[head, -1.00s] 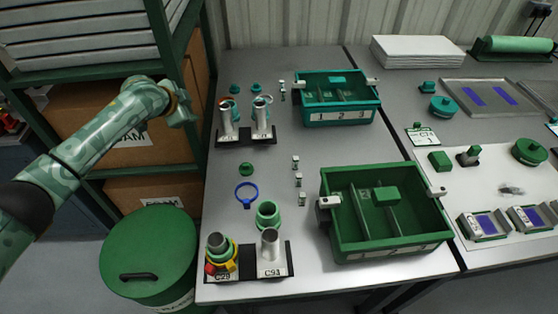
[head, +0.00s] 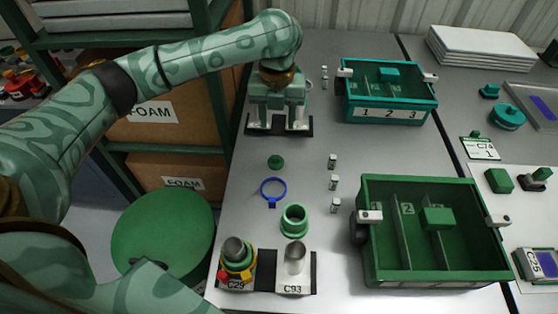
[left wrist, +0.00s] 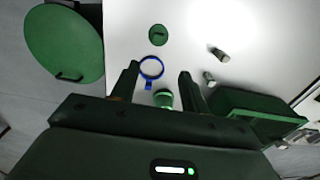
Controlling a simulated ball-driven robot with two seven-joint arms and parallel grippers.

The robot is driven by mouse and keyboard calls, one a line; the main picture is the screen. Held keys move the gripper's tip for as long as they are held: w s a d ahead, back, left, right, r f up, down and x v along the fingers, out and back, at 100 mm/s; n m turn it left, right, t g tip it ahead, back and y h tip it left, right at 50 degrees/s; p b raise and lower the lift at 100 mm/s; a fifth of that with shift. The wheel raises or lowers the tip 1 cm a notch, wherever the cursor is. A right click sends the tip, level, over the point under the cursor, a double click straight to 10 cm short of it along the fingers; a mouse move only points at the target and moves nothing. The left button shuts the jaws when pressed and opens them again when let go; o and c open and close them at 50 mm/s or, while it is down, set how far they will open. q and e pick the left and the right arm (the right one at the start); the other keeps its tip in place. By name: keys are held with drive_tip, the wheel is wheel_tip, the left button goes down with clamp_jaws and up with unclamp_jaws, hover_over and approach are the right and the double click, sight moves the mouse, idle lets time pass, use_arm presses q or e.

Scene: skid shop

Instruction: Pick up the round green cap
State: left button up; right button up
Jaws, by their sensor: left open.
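The round green cap (head: 276,162) lies on the grey table, just beyond the blue ring. It also shows in the left wrist view (left wrist: 158,35), beyond my fingertips and clear of them. My left gripper (head: 279,122) is open, with its fingers pointing down, and in the head view it covers most of the far black stand. In the left wrist view its two fingers (left wrist: 158,76) stand apart with nothing gripped. The blue ring (left wrist: 151,67) and a green collar (left wrist: 163,99) show between and below them. My right gripper is not in view.
A near stand (head: 265,284) holds two posts, the left one stacked with coloured rings. Several small vials (head: 334,183) stand right of the cap. A green divided bin (head: 375,258) and a teal bin (head: 390,114) stand further right.

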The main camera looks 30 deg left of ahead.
use_arm(q)
drive_tip(key=b, duration=0.5)
hover_over(276, 156)
drive_tip(key=f, duration=0.9)
drive_tip(key=shift+s+d+f, duration=0.1)
drive_tip(key=shift+s+d, duration=0.15)
drive_tip(key=shift+d, duration=0.1)
drive_tip(key=f+b, duration=0.3)
drive_tip(key=f, duration=0.1)
drive_tip(key=shift+w+a+f, duration=0.1)
drive_tip(key=shift+w+a, duration=0.05)
drive_tip(key=shift+a, duration=0.2)
drive_tip(key=shift+w+f, duration=0.1)
drive_tip(key=shift+f, duration=0.15)
drive_tip(key=shift+r, duration=0.2)
clamp_jaws()
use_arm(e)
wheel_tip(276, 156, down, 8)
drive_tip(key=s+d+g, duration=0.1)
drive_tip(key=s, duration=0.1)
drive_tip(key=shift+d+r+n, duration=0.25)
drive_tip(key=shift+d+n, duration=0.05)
